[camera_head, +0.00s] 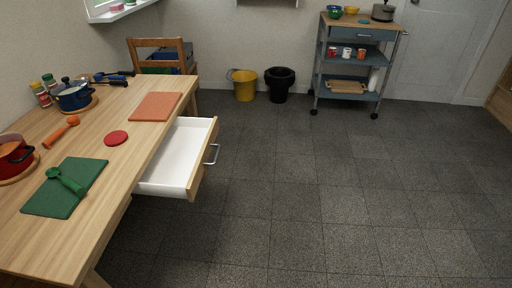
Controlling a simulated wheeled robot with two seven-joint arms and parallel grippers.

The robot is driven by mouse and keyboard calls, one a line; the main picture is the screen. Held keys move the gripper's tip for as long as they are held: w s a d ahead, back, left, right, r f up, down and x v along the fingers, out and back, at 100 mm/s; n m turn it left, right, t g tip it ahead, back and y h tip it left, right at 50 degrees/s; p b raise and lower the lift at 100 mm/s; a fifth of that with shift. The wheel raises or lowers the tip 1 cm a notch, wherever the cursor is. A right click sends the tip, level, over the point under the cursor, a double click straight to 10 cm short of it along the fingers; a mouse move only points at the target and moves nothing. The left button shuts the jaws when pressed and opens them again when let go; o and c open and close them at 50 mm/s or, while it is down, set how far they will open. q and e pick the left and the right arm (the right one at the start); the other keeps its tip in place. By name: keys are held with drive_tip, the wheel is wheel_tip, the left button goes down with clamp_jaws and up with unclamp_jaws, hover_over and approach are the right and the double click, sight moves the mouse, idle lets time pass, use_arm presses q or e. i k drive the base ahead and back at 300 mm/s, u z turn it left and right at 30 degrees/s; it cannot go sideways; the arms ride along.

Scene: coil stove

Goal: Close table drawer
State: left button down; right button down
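The table drawer (178,172) is pulled out from the right side of the wooden table (92,213). Its white inside is empty where it shows. A metal bar handle (213,154) is on its wooden front panel, which faces right. Neither of my grippers shows in the head view, so nothing of mine is seen touching the drawer or its handle.
On the table are a green board (75,197), an orange board (156,106), a red disc (116,138) and pots. A chair (160,55) stands behind it. Buckets and a trolley (350,65) are at the back wall. The floor right of the drawer is clear.

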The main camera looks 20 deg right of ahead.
sight(176, 170)
drive_tip(key=z, duration=0.15)
drive_tip(key=i, duration=1.2)
drive_tip(key=u, duration=0.6)
